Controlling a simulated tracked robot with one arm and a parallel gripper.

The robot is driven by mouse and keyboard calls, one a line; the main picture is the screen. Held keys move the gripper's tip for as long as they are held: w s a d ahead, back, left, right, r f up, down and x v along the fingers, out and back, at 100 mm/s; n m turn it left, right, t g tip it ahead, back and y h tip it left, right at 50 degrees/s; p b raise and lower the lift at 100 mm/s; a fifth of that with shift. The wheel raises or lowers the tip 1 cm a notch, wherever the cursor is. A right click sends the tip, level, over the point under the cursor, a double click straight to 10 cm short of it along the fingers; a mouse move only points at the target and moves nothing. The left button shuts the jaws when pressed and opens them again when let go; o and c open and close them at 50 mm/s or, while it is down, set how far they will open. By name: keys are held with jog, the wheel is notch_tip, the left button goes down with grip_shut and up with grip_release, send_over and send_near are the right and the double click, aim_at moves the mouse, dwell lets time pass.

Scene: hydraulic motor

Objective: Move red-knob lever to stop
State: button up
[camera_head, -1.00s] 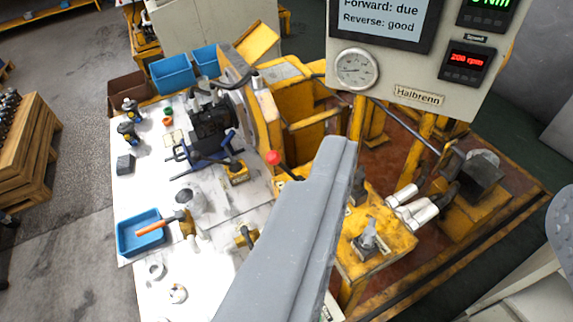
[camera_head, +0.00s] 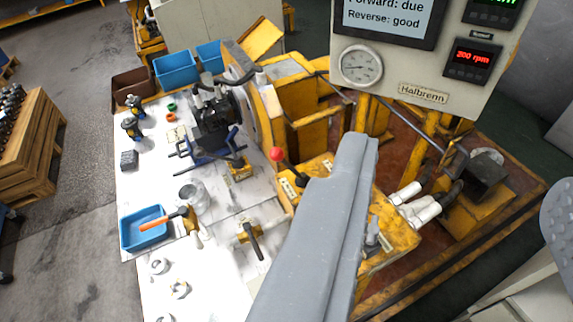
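The red-knob lever (camera_head: 277,155) stands on a yellow valve block (camera_head: 318,165), just left of the grey bar across the middle. Its red ball is at the upper left end and its dark rod slants down to the right. Light label plates show beside it, too small to read. The large grey bar is my arm link. It hides part of the yellow block. My gripper's fingers are not visible, so I cannot see any contact with the lever.
A control box (camera_head: 418,60) at the upper right shows 200 rpm. A gauge (camera_head: 361,66) is on it. The white bench (camera_head: 225,265) holds a clamped motor (camera_head: 212,115), a blue tray (camera_head: 143,229) and a hammer (camera_head: 167,219). White-ended hoses (camera_head: 415,205) are at the right.

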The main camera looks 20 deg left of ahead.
aim_at(284, 164)
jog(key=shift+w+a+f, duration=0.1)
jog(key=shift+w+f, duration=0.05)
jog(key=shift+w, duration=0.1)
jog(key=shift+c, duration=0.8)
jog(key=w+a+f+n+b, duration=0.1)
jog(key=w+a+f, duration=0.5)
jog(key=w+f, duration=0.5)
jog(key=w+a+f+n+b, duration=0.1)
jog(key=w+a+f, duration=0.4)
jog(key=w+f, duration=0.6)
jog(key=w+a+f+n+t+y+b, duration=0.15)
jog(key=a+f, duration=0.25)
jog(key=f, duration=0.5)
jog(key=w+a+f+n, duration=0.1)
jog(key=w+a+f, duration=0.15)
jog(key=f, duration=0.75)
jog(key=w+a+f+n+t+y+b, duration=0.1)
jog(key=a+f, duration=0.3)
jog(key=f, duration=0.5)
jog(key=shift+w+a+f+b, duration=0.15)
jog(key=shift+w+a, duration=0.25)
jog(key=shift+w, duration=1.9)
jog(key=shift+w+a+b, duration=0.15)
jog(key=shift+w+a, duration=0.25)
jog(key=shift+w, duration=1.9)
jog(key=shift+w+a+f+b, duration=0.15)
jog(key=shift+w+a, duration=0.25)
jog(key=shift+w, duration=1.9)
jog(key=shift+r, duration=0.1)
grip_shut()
